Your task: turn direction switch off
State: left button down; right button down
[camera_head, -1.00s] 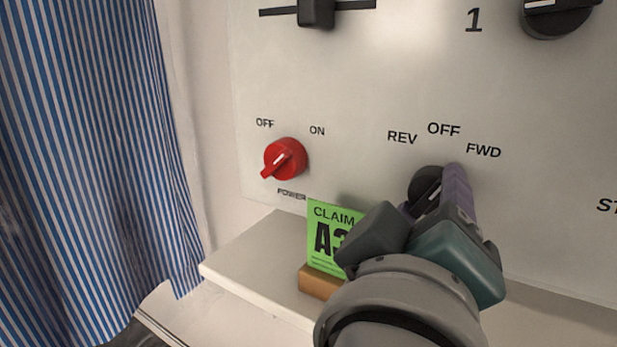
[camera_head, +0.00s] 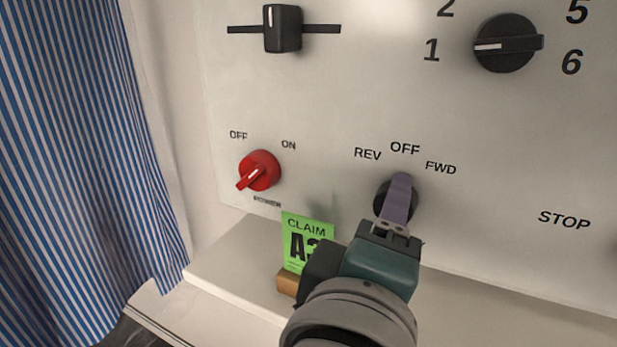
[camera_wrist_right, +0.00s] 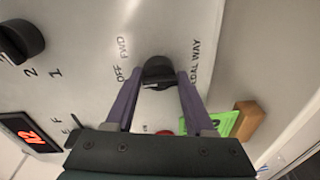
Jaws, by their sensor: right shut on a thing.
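The direction switch is a black round knob (camera_head: 381,198) on the pale panel, under the labels REV, OFF and FWD. It also shows in the right wrist view (camera_wrist_right: 158,70), between the two purple fingers. My right gripper (camera_head: 399,190) is shut on this knob; in the wrist view its fingers (camera_wrist_right: 157,82) lie on either side of it. In the head view the near finger covers much of the knob, and I cannot tell which label its pointer faces. My left gripper is not in view.
A red power knob (camera_head: 259,171) points to the lower left. A green claim tag (camera_head: 303,240) in a wooden block (camera_head: 287,283) stands on the white shelf (camera_head: 232,255), close to my right gripper. A slider (camera_head: 283,28) and numbered knob (camera_head: 506,43) sit above. A striped cloth (camera_head: 75,160) hangs left.

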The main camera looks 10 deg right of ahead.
jog(key=shift+r, duration=0.25)
jog(key=shift+c, duration=1.5)
grip_release()
jog(key=shift+f, duration=0.1)
jog(key=b+v, duration=0.1)
jog(key=v, duration=0.8)
jog(key=shift+s, duration=0.35)
jog(key=shift+a, duration=0.15)
